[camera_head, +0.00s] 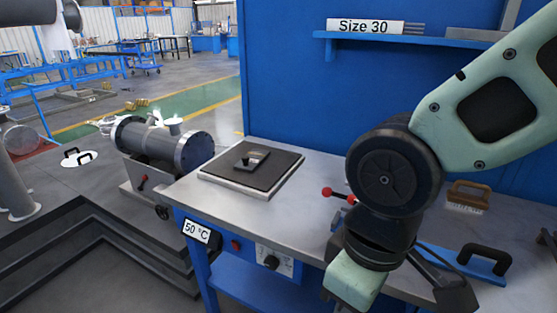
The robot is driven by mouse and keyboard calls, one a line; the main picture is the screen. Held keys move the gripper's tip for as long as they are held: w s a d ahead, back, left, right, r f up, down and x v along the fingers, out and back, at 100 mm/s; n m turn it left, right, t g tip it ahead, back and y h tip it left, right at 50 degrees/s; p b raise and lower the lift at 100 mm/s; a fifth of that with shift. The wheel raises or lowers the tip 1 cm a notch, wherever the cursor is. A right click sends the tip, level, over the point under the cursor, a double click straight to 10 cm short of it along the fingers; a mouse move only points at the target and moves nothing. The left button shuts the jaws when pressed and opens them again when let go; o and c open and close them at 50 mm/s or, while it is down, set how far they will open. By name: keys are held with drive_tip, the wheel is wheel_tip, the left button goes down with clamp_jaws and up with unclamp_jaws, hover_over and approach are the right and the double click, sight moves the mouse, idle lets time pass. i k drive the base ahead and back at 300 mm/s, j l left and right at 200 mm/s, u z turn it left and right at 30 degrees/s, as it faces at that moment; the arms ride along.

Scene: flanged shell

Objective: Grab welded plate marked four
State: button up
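No number four can be read on any plate here. A dark square plate (257,180) with a pale base lies at the left of the metal workbench, and a small dark block with a light top (252,160) sits on it. A blue plate with a black handle (466,262) lies at the right of the bench, partly behind my arm. My arm hangs over the bench's front right. Its fingertips do not show, so I cannot see what my gripper holds.
The workbench (300,208) has a red-knobbed lever (338,195) beside my arm and a brush (468,197) at the right. A blue shelf with a "Size 30" sign (364,26) is above. A grey flanged shell (165,145) stands left of the bench; a stepped pit edge is front left.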

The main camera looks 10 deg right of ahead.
sight(249, 162)
drive_tip(key=z, duration=2)
drive_tip(key=k+j, duration=0.1)
drive_tip(key=j, duration=0.3)
drive_tip(key=j+z, duration=0.15)
drive_tip(key=j, duration=0.2)
drive_tip(key=k+j, duration=0.15)
drive_tip(key=j, duration=0.25)
drive_tip(key=k+j+z, duration=0.15)
drive_tip(key=j, duration=0.2)
drive_tip(key=k+j, duration=0.1)
drive_tip(key=j, duration=0.25)
drive_tip(key=k+j+z, duration=0.1)
drive_tip(key=j, duration=0.3)
drive_tip(key=k+j, duration=0.15)
drive_tip(key=j, duration=0.2)
drive_tip(key=k+j, duration=0.15)
drive_tip(key=j, duration=0.25)
drive_tip(key=k+j, duration=0.1)
drive_tip(key=j, duration=0.25)
drive_tip(key=k+j, duration=0.15)
drive_tip(key=j, duration=0.25)
drive_tip(key=k+j, duration=0.15)
drive_tip(key=j, duration=0.2)
drive_tip(key=k+j, duration=0.15)
drive_tip(key=j, duration=0.2)
drive_tip(key=k+j, duration=0.15)
drive_tip(key=j, duration=0.25)
drive_tip(key=k+j, duration=0.1)
drive_tip(key=j, duration=0.25)
